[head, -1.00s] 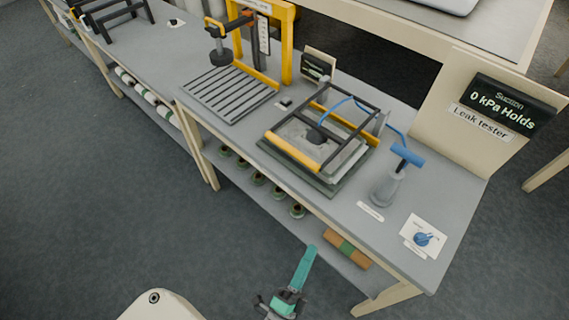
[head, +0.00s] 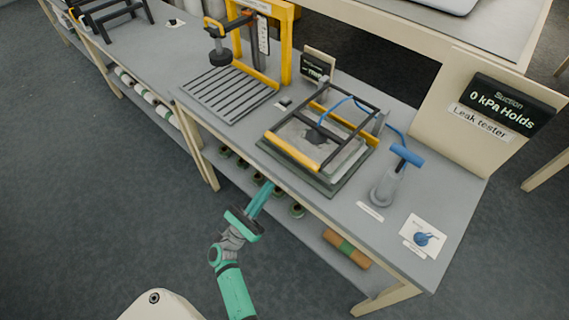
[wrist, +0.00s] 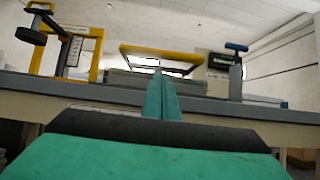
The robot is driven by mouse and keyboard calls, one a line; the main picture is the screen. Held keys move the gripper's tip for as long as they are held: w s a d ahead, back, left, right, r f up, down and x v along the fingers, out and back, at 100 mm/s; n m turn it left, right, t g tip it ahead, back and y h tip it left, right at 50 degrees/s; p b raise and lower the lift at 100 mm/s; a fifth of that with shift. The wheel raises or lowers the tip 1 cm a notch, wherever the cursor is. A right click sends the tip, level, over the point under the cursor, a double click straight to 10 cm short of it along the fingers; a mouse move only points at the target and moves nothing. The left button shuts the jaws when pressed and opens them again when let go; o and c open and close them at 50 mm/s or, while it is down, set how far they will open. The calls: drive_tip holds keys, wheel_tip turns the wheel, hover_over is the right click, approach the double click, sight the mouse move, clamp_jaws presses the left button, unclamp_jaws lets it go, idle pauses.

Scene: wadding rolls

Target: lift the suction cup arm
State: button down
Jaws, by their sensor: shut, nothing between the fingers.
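The leak tester's dark hinged frame (head: 349,123) has a yellow front bar (head: 292,151) and lies low over a square base tray (head: 320,184). A small dark cup (head: 316,135) on a blue hose sits inside it, over a grey sheet; I take this frame to be the suction cup arm. The frame also shows in the wrist view (wrist: 152,50), above and beyond my fingers. My gripper (head: 268,188) is teal, shut and empty. It is in front of the bench edge, just short of the tray's near corner, touching nothing that I can see.
A blue-handled hand pump (head: 400,165) stands right of the tester. A display board (head: 505,108) reads "0 kPa Holds". A yellow stand (head: 289,45) with a slatted plate (head: 228,95) is to the left. Rolls lie on the shelf below. Floor in front is clear.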

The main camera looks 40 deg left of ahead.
drive_tip(key=x, duration=1)
idle(0.4)
